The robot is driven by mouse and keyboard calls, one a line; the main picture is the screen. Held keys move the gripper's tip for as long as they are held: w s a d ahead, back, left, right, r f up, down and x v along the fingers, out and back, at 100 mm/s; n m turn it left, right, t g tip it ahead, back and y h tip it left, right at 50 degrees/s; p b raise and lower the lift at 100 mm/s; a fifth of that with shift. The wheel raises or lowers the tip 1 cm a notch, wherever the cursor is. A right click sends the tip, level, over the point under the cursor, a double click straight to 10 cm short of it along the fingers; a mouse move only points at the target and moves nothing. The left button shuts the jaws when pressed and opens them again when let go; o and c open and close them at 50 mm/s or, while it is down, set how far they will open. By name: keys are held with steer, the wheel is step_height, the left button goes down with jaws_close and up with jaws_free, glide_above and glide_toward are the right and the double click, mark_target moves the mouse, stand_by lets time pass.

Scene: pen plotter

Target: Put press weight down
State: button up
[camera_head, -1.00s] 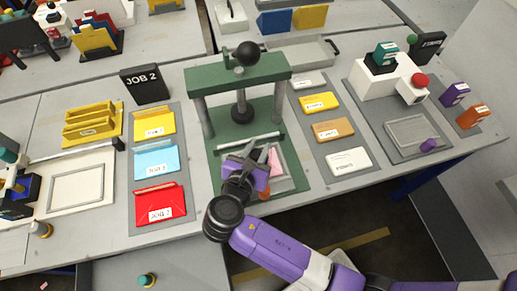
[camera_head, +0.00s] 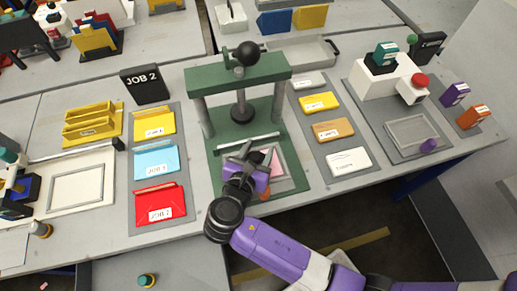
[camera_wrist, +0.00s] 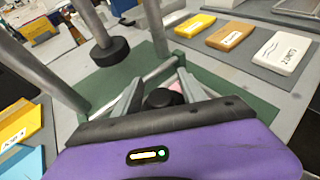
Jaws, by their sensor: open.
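The green press frame (camera_head: 235,78) stands at the middle of the table, with a black ball knob (camera_head: 248,54) on top and a black press disc (camera_head: 241,111) hanging on its shaft. The disc also shows in the wrist view (camera_wrist: 110,52), above the green base. My gripper (camera_head: 248,156) is low at the front of the press base. In the wrist view its jaws (camera_wrist: 158,82) are apart, with a dark round knob (camera_wrist: 158,98), perhaps the press weight's, between them. I cannot tell whether they touch it. Pink paper (camera_head: 272,160) lies partly hidden beneath.
Yellow, blue and red folders (camera_head: 159,204) lie left of the press. Labelled blocks (camera_head: 348,161) lie on a grey mat to its right. A JOB 2 sign (camera_head: 145,84) stands behind the folders. The press posts flank the space behind my gripper.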

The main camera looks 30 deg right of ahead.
steer(key=v, duration=1.2)
steer(key=shift+r, duration=0.15)
